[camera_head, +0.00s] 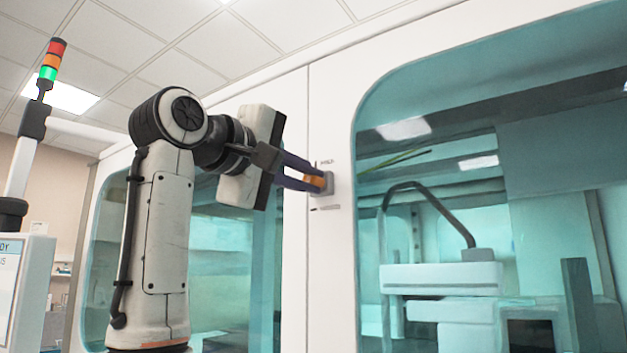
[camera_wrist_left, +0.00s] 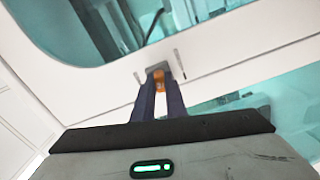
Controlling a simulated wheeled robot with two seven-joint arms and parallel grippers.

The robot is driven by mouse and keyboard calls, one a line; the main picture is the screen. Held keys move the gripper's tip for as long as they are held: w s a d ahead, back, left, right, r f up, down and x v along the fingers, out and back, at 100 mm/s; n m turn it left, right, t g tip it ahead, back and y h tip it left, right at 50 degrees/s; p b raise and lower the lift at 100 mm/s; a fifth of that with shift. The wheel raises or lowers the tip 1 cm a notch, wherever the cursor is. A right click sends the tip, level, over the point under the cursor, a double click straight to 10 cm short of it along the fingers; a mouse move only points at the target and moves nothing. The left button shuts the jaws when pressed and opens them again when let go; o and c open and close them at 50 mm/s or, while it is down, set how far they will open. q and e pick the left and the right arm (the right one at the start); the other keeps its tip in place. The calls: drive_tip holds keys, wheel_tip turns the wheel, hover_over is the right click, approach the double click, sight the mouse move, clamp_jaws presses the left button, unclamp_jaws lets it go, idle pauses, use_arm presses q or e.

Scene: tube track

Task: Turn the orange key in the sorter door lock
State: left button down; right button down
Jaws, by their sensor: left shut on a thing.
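The orange key (camera_head: 314,181) sits in the grey door lock (camera_head: 328,184) on the white sorter door frame, between two tinted windows. My left gripper (camera_head: 308,180) reaches it from the left, its dark fingers shut on the key. In the left wrist view the key (camera_wrist_left: 159,80) shows between the fingertips (camera_wrist_left: 160,88), with the grey lock (camera_wrist_left: 157,68) just behind it. The fingers hide part of the key, and I cannot tell its exact turn angle. My right gripper is in neither view.
The sorter's white front panel (camera_head: 335,250) stands close before me. A large tinted window (camera_head: 450,130) lies right of the lock, with machinery behind it. A signal tower (camera_head: 49,68) with red, orange and green lights stands at the left.

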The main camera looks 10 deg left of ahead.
use_arm(q)
drive_tip(key=shift+n, duration=0.4)
drive_tip(key=shift+d+n, duration=0.1)
drive_tip(key=shift+n, duration=0.3)
drive_tip(key=c, duration=1.7)
unclamp_jaws()
drive_tip(key=shift+s, duration=0.1)
